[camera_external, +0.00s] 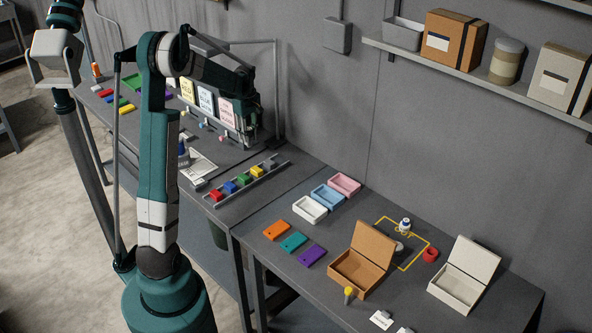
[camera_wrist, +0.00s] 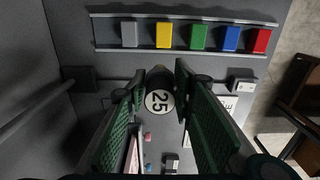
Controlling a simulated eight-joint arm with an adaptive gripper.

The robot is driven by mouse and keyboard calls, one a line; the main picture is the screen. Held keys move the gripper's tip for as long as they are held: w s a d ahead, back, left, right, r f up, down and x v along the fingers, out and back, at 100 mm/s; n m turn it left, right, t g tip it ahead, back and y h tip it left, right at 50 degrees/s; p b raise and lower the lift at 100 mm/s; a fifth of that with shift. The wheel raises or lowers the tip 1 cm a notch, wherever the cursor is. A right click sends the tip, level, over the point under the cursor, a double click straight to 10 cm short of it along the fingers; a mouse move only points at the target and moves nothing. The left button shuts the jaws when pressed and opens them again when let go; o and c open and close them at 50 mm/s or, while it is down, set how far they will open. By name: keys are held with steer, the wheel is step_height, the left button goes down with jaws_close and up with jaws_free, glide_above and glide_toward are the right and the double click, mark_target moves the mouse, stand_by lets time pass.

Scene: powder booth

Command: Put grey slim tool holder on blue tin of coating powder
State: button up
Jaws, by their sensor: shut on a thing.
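In the external view my gripper (camera_external: 248,136) is above the far table, and the held thing is too small to make out. The blue tin (camera_wrist: 231,38) is a small blue block-like piece in a row, between green and red ones. It also shows in the external view (camera_external: 230,188). My gripper is apart from it.
The row also has red (camera_external: 216,196), green (camera_external: 243,180), yellow (camera_external: 256,171) and grey (camera_external: 270,166) pieces, between two raised rails (camera_wrist: 185,16). Upright cards (camera_external: 206,99) stand at the back. The near table holds trays (camera_external: 310,215) and open boxes (camera_external: 345,279).

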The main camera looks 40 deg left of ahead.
steer(key=s+a+r+n, duration=0.2)
steer(key=s+a+n, duration=0.35)
steer(key=a, duration=0.45)
steer(key=s+a+r+n, duration=0.1)
steer(key=s+a+n, duration=0.4)
steer(key=s+a, duration=0.3)
steer(key=s+a+r+n+p, duration=0.3)
steer(key=s+a+r+n, duration=0.4)
steer(key=s+a+r, duration=0.1)
steer(key=shift+a+r+p, duration=0.4)
steer(key=shift+a+r, duration=0.25)
steer(key=shift+f, duration=0.1)
steer(key=shift+f, duration=2.8)
steer(key=shift+f, duration=2.1)
steer(key=shift+f, duration=0.15)
